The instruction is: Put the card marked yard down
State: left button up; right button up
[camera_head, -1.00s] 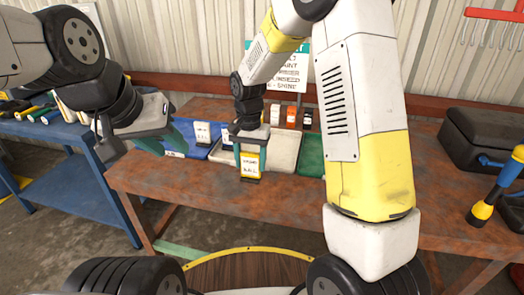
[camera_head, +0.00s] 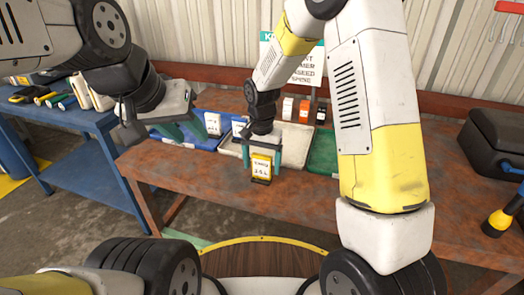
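A small yellow-edged card (camera_head: 261,168) with a white face stands upright on the brown bench, in front of the white tray. Its lettering is too small to read surely. My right gripper (camera_head: 262,160) is open around it, with a teal finger on each side and narrow gaps at the card's edges. My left gripper (camera_head: 186,130) is open and empty over the blue tray (camera_head: 187,143), its teal fingers apart. Another white card (camera_head: 213,123) stands just right of its fingers, and one more card (camera_head: 238,127) is partly hidden behind my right gripper.
The white tray (camera_head: 295,152) and green tray (camera_head: 323,152) lie behind the yellow-edged card. Small coloured containers (camera_head: 304,110) and a sign (camera_head: 309,68) stand farther back. A black case (camera_head: 494,145) and a yellow-blue tool (camera_head: 500,218) are at right. The bench front (camera_head: 220,190) is clear.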

notch_tip(320, 180, up, 12)
jog(key=shift+r, duration=0.15)
jog(key=s+d+r+n+t+y, duration=0.2)
jog(key=s+d+r+t, duration=0.1)
jog(key=s+d+r, duration=0.55)
jog(key=s+d+r+n+t, duration=0.2)
jog(key=s+d, duration=0.3)
jog(key=s, duration=0.6)
jog(key=shift+d+r+t, duration=0.35)
jog(key=shift+r+t, duration=0.25)
jog(key=shift+r, duration=0.1)
